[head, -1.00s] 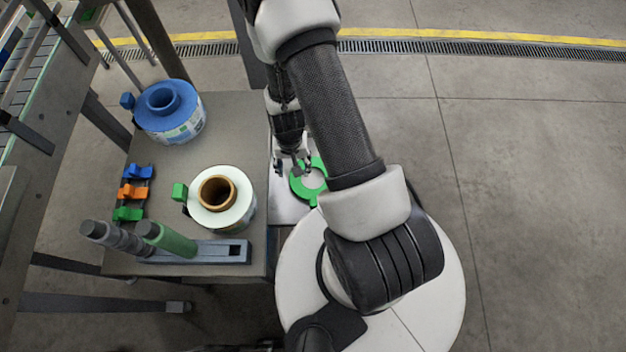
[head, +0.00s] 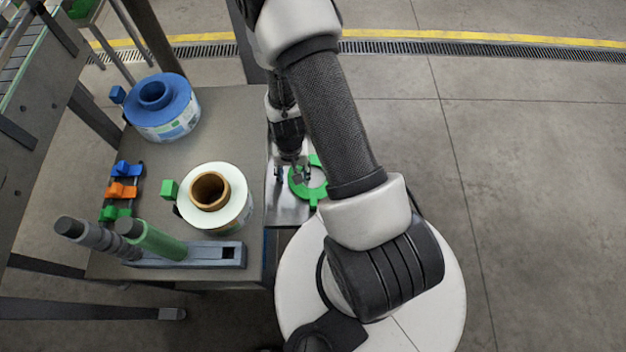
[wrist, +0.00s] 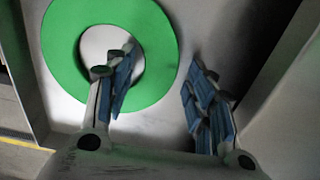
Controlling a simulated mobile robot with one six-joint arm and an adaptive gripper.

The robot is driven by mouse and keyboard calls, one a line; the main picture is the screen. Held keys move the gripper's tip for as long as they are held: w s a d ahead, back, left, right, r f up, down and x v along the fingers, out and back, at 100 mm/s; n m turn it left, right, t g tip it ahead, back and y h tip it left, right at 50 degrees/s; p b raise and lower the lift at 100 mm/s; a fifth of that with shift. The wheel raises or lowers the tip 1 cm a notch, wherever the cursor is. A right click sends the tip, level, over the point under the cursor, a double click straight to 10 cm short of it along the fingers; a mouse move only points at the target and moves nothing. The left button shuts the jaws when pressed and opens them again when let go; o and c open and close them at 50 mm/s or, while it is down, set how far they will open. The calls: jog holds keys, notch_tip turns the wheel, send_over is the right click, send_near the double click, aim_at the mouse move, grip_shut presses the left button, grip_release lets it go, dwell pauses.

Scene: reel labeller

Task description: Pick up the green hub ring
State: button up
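The green hub ring (head: 312,200) lies flat on a light metal plate beside the table, partly hidden behind my arm in the head view. In the wrist view the green hub ring (wrist: 158,62) is a broad flat disc with a round hole. My gripper (head: 293,178) is over the ring's left side. In the wrist view my gripper (wrist: 162,80) is open, with one finger over the hole and the other just outside the rim. The ring's band shows between the fingers, and I cannot tell how far below them it is.
The grey table (head: 225,125) holds a blue reel (head: 182,118), a white reel (head: 232,178) with a brown core, and a rack (head: 215,257) with grey and green rollers. Blue, orange and green clips (head: 122,191) sit at its left edge. The floor at right is clear.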

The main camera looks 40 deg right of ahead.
jog(key=c, duration=1)
